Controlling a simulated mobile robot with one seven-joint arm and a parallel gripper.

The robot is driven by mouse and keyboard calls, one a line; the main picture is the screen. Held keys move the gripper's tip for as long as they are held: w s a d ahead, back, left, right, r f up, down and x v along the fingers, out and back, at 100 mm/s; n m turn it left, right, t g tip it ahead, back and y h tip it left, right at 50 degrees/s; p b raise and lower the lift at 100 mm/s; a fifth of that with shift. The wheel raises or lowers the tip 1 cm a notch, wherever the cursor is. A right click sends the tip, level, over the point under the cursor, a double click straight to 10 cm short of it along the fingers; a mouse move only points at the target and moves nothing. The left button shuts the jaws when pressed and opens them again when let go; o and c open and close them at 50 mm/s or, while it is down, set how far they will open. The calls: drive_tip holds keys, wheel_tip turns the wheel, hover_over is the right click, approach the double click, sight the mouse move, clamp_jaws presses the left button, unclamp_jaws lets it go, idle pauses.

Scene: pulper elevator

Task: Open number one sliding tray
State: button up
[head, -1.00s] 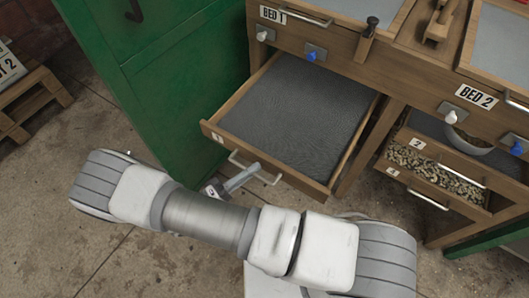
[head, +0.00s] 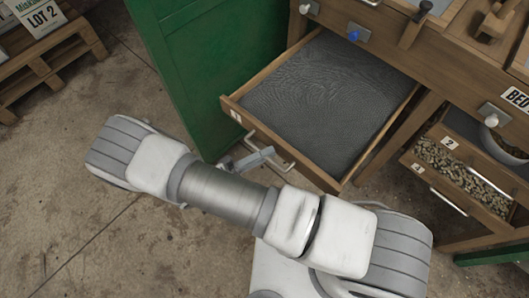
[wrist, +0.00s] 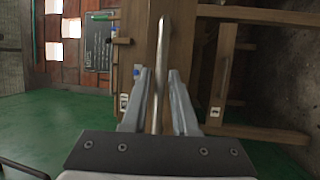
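The number one sliding tray (head: 240,122), a wooden drawer with a grey mesh bed, stands well out of the bench at the upper right of the head view. Its front carries a label 1 and a metal bar handle (head: 291,166). My gripper (head: 248,158) is at the left part of this handle, partly hidden by my arm. In the wrist view, the handle bar (wrist: 161,45) runs between the two fingers of my gripper (wrist: 160,75), whose tips sit close on either side of it.
A green panel (head: 215,70) stands left of the tray. A pallet (head: 45,72) lies at the upper left. The concrete floor at lower left is clear.

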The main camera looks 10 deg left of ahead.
idle(0.3)
drive_tip(key=v, duration=1.7)
drive_tip(key=shift+a, duration=0.2)
drive_tip(key=shift+r, duration=0.1)
